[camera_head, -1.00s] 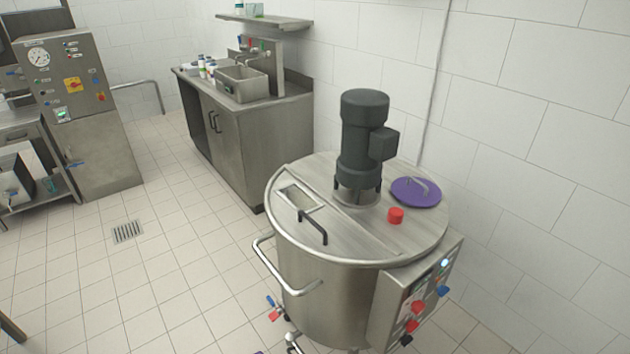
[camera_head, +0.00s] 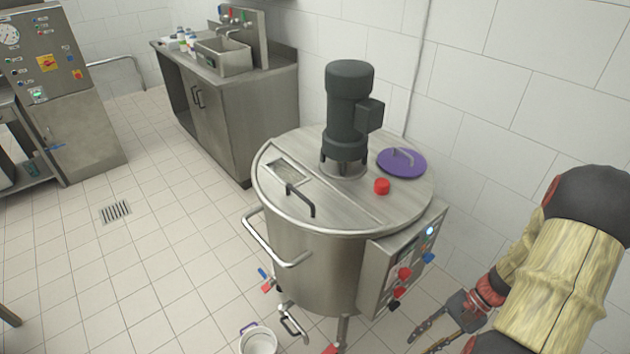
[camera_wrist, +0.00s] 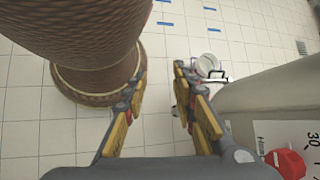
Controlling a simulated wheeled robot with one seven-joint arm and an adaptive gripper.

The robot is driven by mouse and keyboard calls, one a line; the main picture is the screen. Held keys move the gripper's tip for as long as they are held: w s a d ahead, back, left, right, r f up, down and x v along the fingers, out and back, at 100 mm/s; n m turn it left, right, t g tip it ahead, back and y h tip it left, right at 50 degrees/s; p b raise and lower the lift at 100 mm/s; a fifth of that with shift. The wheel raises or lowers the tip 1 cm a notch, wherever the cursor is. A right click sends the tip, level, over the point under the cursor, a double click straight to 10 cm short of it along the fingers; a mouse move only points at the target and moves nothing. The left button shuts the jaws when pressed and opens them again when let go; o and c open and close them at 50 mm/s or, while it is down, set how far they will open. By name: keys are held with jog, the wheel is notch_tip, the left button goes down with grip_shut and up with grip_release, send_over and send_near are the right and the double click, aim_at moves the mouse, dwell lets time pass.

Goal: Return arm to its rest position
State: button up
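My arm (camera_head: 560,270) shows at the right of the head view, in a tan sleeve with a dark upper part. It reaches down toward the lower edge. My gripper (camera_head: 424,343) is at the bottom, to the right of the steel vat (camera_head: 315,265) and apart from it. In the wrist view my gripper (camera_wrist: 161,78) has its two fingers spread, with only tiled floor between them. It is open and empty. Part of my arm is cut off by the right edge of the head view.
The vat's control box (camera_head: 400,262) with red and blue knobs faces my arm. A white bucket (camera_head: 258,343) stands on the floor by the vat's outlet; it also shows in the wrist view (camera_wrist: 207,64). A sink counter (camera_head: 245,110) stands behind. Floor at left is clear.

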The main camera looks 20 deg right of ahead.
jog(key=w+a+r+n+h+p, duration=0.1)
jog(key=w+a+r+n+h, duration=0.2)
jog(key=r, duration=0.7)
jog(key=w+a+r+n+h, duration=0.1)
jog(key=a+r+n+h, duration=0.3)
jog(key=r, duration=0.5)
jog(key=a+r+n+t+h+p, duration=0.1)
jog(key=a+r+n+t, duration=0.4)
jog(key=a+r, duration=0.8)
notch_tip(320, 180, up, 3)
jog(key=shift+s+a+f+n+t, duration=0.15)
jog(key=shift+s+n+t, duration=0.1)
jog(key=shift+n+t, duration=0.15)
